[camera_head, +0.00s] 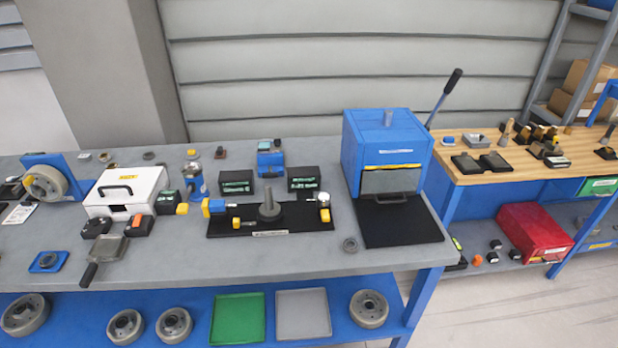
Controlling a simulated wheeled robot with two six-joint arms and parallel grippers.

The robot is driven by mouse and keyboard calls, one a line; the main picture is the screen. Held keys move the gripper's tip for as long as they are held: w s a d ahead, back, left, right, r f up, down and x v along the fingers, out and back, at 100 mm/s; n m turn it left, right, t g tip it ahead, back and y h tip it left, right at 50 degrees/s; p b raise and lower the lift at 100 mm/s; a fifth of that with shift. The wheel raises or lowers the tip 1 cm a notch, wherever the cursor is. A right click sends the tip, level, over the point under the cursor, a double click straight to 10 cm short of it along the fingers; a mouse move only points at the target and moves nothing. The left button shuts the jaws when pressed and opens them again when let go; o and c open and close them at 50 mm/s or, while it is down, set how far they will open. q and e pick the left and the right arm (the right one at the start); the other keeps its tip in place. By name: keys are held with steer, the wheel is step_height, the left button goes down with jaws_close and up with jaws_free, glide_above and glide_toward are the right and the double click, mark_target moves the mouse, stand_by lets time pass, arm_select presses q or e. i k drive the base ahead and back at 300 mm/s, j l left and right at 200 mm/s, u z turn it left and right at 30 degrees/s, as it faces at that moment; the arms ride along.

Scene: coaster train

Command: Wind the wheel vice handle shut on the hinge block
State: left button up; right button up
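A blue stand with a round grey wheel (45,184) is at the far left of the grey bench. A smaller blue fixture with a dark top (269,158) stands at the back middle of the bench. A black plate (300,221) at the middle carries a grey post on a round base (269,207), with blue and yellow parts (214,207) at its left end. I cannot tell for sure which of these is the wheel vice, and cannot make out its handle or the hinge block. Neither of my grippers is in view.
A blue press box (384,146) with a raised lever stands at the bench's right end, behind a black mat (398,222). A white case (124,191) and a flat pan (106,252) are left. The front middle of the bench is mostly clear. A wooden-topped table (500,170) stands right.

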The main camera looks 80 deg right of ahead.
mark_target(269, 175)
steer(key=z, duration=2.5)
steer(key=j+z, duration=0.3)
steer(key=j, duration=0.45)
steer(key=j+z, duration=0.3)
steer(key=j, duration=0.5)
steer(key=k, duration=0.05)
